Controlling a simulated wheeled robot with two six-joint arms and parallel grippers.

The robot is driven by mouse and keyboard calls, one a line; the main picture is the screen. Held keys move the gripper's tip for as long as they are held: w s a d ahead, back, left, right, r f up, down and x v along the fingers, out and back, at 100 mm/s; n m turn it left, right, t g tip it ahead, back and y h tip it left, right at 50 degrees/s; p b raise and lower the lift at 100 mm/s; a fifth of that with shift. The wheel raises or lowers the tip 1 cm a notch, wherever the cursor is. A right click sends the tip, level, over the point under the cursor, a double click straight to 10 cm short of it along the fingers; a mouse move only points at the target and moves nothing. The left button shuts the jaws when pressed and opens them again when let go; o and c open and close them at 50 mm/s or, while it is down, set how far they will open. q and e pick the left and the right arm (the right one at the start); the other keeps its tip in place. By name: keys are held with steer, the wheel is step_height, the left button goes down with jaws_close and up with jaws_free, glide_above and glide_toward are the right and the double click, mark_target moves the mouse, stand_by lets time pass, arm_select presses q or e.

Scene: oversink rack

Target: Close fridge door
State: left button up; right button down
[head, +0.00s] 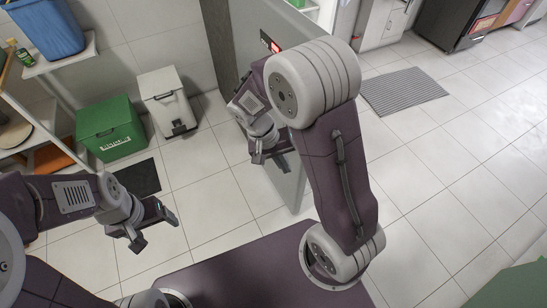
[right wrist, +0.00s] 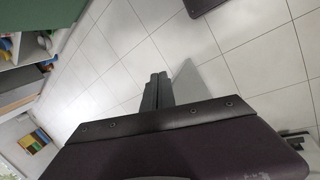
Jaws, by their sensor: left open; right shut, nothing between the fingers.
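The fridge door (head: 253,22) is a tall grey panel with a small red display, standing open in the upper middle of the head view. Its lower part (head: 290,190) reaches down towards the floor, and my right arm covers much of it. My right gripper (head: 268,153) is shut and empty, close against the door's left face; I cannot tell if it touches. In the right wrist view the shut fingers (right wrist: 158,92) are beside a pale grey panel, likely the door (right wrist: 188,88). My left gripper (head: 155,226) is open and empty over the floor at left.
A green bin (head: 110,128) and a white bin (head: 167,100) stand by the back wall. A rack with a blue tub (head: 45,27) is at far left. A dark mat (head: 138,178) and a grey mat (head: 403,91) lie on the floor.

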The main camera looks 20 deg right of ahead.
steer(key=w+f+m+t+h+b, duration=0.1)
steer(key=w+f+m+h+b, duration=0.7)
steer(key=w+f+b, duration=0.55)
steer(key=w+a+f+m+t+h+b, duration=0.2)
steer(key=a+f+m+t+h+b, duration=0.1)
steer(key=a+m+h+b, duration=0.4)
steer(key=w+d+n+b, duration=0.1)
steer(key=d+b, duration=0.2)
steer(key=d, duration=1.2)
steer(key=shift+r+n+y, duration=0.15)
steer(key=shift+n+y, duration=0.15)
steer(key=shift+w, duration=0.1)
